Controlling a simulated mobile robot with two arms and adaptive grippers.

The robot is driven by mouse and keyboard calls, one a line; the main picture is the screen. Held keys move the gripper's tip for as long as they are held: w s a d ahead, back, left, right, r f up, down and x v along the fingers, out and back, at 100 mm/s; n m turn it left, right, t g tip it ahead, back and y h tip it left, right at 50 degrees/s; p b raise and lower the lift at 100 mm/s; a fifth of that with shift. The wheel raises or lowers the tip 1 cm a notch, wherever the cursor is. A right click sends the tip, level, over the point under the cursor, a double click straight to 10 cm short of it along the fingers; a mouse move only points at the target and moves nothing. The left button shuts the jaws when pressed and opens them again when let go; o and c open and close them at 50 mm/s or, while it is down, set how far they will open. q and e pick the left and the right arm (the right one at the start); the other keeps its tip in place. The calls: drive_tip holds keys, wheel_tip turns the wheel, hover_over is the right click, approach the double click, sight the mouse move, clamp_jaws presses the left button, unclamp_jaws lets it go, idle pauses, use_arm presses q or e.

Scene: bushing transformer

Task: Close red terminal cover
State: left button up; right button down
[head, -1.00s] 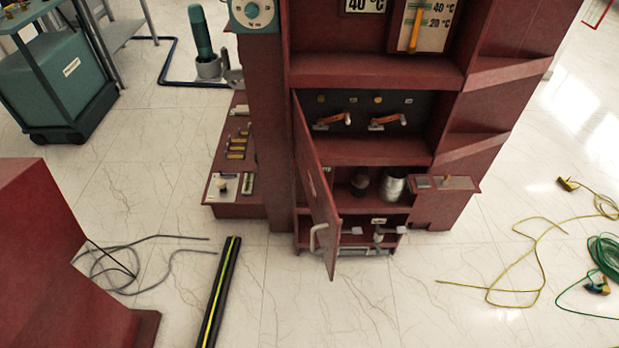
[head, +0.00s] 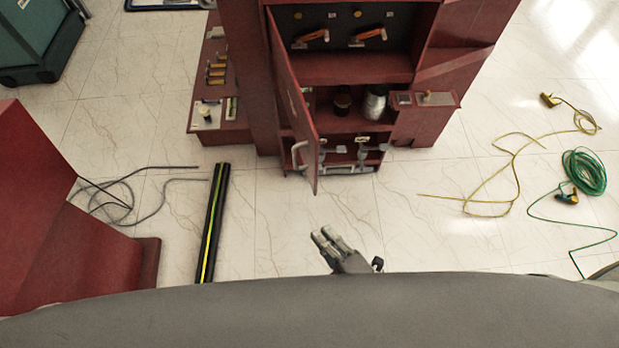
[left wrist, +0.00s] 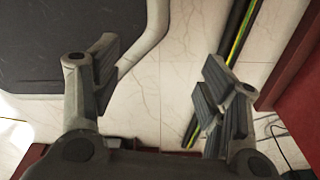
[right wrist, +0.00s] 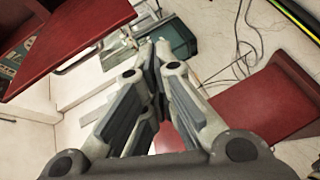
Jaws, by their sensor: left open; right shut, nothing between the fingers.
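The red terminal cover (head: 293,115) is a tall hinged door on the front of the red cabinet. It stands swung open toward me, with a pale handle (head: 298,155) near its lower free edge. A red panel with a handle, likely this cover, shows at the upper left of the right wrist view (right wrist: 75,40). My right gripper (head: 324,236) is shut and empty, in front of the cover and apart from it; its fingers also show in the right wrist view (right wrist: 152,75). My left gripper (left wrist: 160,76) is open and empty, seen only in the left wrist view.
Inside the cabinet are orange-handled switches (head: 367,35) and dark and silver cylinders (head: 374,103). A black-and-yellow bar (head: 213,222) lies left on the floor, beside grey cable. A red block (head: 60,230) stands at left. Yellow (head: 517,172) and green (head: 585,172) cables lie right.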

wheel_tip(320, 180, up, 10)
drive_tip(key=a+n+t+y, duration=0.2)
drive_tip(key=n, duration=0.1)
use_arm(q)
drive_tip(key=r+p, duration=0.1)
drive_tip(key=s+r+p, duration=0.1)
drive_tip(key=r+p, duration=0.1)
drive_tip(key=shift+a+r, duration=0.1)
drive_tip(key=shift+r, duration=0.05)
use_arm(e)
drive_tip(key=w+a, duration=0.1)
drive_tip(key=w, duration=0.8)
drive_tip(key=shift+a+r, duration=0.25)
drive_tip(key=shift+a, duration=0.05)
drive_tip(key=shift+d, duration=0.1)
